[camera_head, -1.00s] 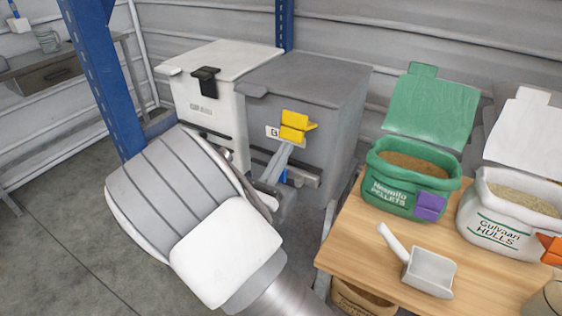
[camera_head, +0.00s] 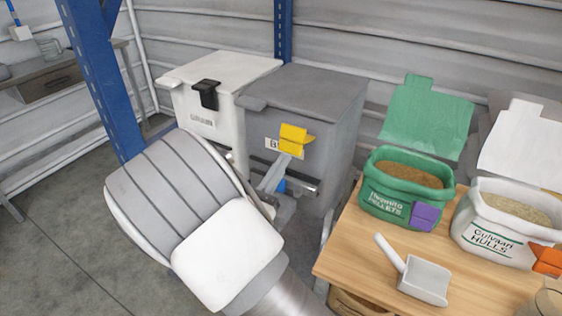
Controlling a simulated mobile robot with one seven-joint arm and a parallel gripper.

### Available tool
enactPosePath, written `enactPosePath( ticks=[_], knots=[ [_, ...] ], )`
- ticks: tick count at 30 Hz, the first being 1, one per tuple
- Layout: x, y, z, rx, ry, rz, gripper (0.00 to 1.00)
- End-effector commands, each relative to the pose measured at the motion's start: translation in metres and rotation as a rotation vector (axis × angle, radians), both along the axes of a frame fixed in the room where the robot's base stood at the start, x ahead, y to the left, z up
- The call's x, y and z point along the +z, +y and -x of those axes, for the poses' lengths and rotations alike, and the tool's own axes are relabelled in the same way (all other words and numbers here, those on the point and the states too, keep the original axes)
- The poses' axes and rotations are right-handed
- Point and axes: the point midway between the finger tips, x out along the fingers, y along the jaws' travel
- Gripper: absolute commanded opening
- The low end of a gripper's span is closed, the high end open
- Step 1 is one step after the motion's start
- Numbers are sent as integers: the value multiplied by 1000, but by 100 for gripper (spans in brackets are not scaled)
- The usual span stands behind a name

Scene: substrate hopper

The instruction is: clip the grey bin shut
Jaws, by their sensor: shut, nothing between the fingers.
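The grey bin (camera_head: 332,135) stands at the middle back, with its lid (camera_head: 308,90) lying down flat on top. A yellow clip (camera_head: 293,138) shows in front of the bin's front face, below the lid's edge and overlapping a white label. I cannot tell whether the clip touches the bin. My gripper (camera_head: 281,168) reaches up from below in front of the bin, its fingers shut, with the tips just under the clip in the picture. My wrist hides the bin's lower left front.
A white bin (camera_head: 220,80) with a black clip (camera_head: 206,94) stands left of the grey bin. A blue post (camera_head: 98,80) rises at left. On the wooden table (camera_head: 355,255) at right are a green bag (camera_head: 385,203), a white bag (camera_head: 490,240) and a scoop (camera_head: 424,280).

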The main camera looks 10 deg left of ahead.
Motion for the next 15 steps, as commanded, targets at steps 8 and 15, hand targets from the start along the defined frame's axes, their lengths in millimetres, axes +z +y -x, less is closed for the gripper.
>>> enactPosePath(
  ticks=[8,15],
  knots=[
    [15,0,1,-2,67,-25,0],
    [34,-1,1,-3,191,-69,0]
  ],
)
